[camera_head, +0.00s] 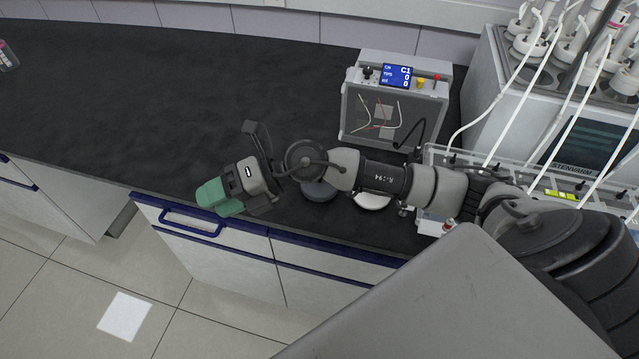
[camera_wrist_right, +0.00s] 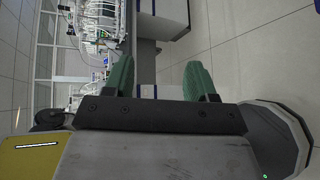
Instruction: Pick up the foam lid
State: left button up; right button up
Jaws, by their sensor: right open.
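A white round piece (camera_head: 372,200) and a dark grey round piece (camera_head: 319,191) lie on the black worktop, partly hidden under my right arm. I cannot tell for sure which of them is the foam lid. My right gripper (camera_head: 219,198) has green fingers and is above the front edge of the worktop, left of both round pieces and apart from them. In the right wrist view, the gripper (camera_wrist_right: 159,82) is open with nothing between its fingers, and no round piece shows. My left gripper is not in view.
A grey meter box (camera_head: 396,98) with a blue display stands behind my right arm. A reactor unit (camera_head: 560,110) with tubes stands at the right. A drawer with a blue handle (camera_head: 193,222) is below the edge.

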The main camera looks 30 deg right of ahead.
jog(key=w+d+f+n+g+h, duration=0.25)
jog(key=d+f+h, duration=0.35)
jog(key=d, duration=0.5)
jog(key=m+h, duration=0.2)
jog(key=h, duration=0.6)
send_over(320, 190)
jog(key=d, duration=0.1)
jog(key=f, duration=0.2)
jog(key=w+f+p, duration=0.1)
jog(key=f, duration=0.1)
jog(key=shift+w+d, duration=0.1)
jog(key=shift+w, duration=0.05)
jog(key=f, duration=0.1)
jog(key=f+p, duration=0.1)
jog(key=f, duration=0.1)
jog(key=f+p, duration=0.1)
jog(key=shift+w+d+f, duration=0.15)
jog(key=shift+w+f, duration=0.15)
jog(key=shift+w, duration=0.1)
jog(key=shift+w+f, duration=0.1)
jog(key=shift+f, duration=0.45)
jog(key=c, duration=1)
jog(key=shift+r, duration=0.2)
